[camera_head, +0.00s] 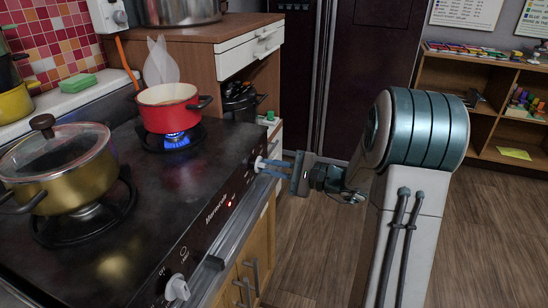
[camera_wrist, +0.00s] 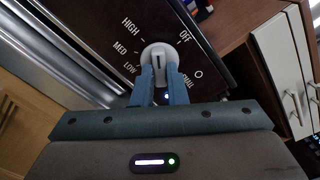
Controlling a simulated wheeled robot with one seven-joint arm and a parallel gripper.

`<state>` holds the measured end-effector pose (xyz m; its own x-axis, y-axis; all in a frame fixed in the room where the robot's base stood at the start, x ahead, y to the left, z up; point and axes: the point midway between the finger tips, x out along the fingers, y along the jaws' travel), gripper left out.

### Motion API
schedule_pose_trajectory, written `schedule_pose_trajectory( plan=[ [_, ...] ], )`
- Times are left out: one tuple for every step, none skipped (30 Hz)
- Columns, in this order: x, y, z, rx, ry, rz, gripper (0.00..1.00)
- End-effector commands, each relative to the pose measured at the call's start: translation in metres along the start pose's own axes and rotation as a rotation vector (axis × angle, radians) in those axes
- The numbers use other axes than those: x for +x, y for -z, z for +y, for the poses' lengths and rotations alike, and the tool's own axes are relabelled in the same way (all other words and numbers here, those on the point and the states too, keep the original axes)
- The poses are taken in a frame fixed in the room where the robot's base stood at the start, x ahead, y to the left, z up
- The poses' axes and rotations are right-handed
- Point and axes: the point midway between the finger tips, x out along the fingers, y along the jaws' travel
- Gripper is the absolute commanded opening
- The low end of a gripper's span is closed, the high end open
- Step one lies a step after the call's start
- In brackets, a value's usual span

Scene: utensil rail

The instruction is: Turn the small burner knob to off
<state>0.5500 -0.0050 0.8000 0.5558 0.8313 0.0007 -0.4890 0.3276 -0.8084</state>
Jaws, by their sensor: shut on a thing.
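The small burner knob (camera_wrist: 158,56) is white with a dark pointer line. A blue flame (camera_head: 176,140) burns under the red pot (camera_head: 168,108) on the rear burner.
A second white knob (camera_head: 177,287) is on the near end of the panel. A gold lidded pot (camera_head: 60,178) stands on the near burner. The wooden floor to the right is clear.

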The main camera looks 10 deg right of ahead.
Motion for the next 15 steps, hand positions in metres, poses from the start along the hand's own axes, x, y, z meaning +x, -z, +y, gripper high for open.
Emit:
schedule_pose_trajectory(
  plan=[
    [0.0002, -0.0037, -0.0027, 0.050, -0.004, -0.002, 0.00],
    [0.0002, -0.0038, -0.0026, 0.079, -0.004, -0.002, 0.00],
    [0.0002, -0.0037, -0.0023, 0.117, -0.004, -0.002, 0.00],
    [0.0002, -0.0038, -0.0023, 0.146, -0.004, -0.002, 0.00],
    [0.0001, -0.0039, -0.0023, 0.174, -0.004, -0.002, 0.00],
    [0.0001, -0.0039, -0.0020, 0.212, -0.004, -0.001, 0.00],
    [0.0000, -0.0039, -0.0019, 0.241, -0.004, -0.001, 0.00],
    [0.0000, -0.0040, -0.0019, 0.269, -0.004, -0.001, 0.00],
    [0.0000, -0.0041, -0.0017, 0.307, -0.004, -0.001, 0.00],
    [0.0000, -0.0041, -0.0015, 0.337, -0.004, -0.001, 0.00],
    [0.0000, -0.0043, -0.0015, 0.365, -0.004, -0.001, 0.00],
    [0.0000, -0.0044, -0.0014, 0.402, -0.004, -0.001, 0.00],
    [0.0000, -0.0044, -0.0011, 0.432, -0.004, -0.001, 0.00],
    [0.0000, -0.0045, -0.0010, 0.460, -0.004, -0.001, 0.00],
    [0.0000, -0.0046, -0.0009, 0.497, -0.004, 0.000, 0.00]
  ],
)
